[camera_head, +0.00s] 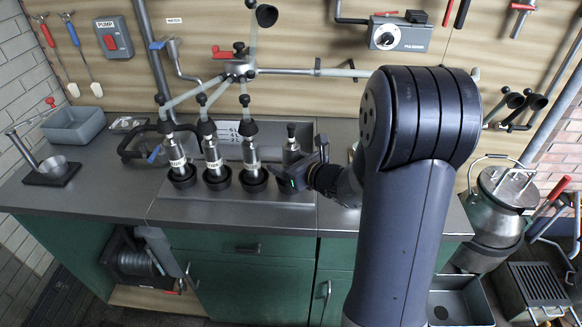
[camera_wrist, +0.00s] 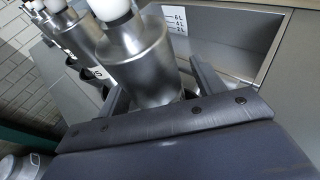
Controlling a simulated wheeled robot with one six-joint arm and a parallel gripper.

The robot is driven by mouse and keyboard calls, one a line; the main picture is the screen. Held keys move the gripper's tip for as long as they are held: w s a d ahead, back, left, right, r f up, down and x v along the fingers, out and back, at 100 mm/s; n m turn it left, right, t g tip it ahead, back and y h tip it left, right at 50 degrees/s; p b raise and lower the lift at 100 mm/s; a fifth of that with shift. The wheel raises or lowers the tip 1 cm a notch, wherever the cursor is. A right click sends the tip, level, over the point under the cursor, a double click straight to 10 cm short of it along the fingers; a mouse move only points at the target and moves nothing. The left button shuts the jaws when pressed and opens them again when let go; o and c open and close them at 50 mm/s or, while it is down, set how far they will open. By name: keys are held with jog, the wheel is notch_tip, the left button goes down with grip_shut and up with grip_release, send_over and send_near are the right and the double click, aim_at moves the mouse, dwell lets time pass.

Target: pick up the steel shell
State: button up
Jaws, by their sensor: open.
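Several steel shells stand in a row in black cups on the counter. The rightmost steel shell (camera_head: 291,152) stands upright, apart from the hose-topped ones to its left. My gripper (camera_head: 301,172) is at its right side and hides part of it and its cup. In the wrist view, a steel shell (camera_wrist: 142,62) with a pale rounded top stands between the two fingers of my gripper (camera_wrist: 160,78). The fingers are open on either side of it. Its lower end is hidden behind the gripper body. I cannot tell whether a finger touches it.
Left of it, other shells (camera_head: 253,155) carry hoses from a steel manifold (camera_head: 239,67). A basin with litre marks (camera_wrist: 235,40) lies behind. A milk can (camera_head: 503,200) stands at the right.

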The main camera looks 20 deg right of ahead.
jog(key=shift+w, duration=0.1)
jog(key=c, duration=1.3)
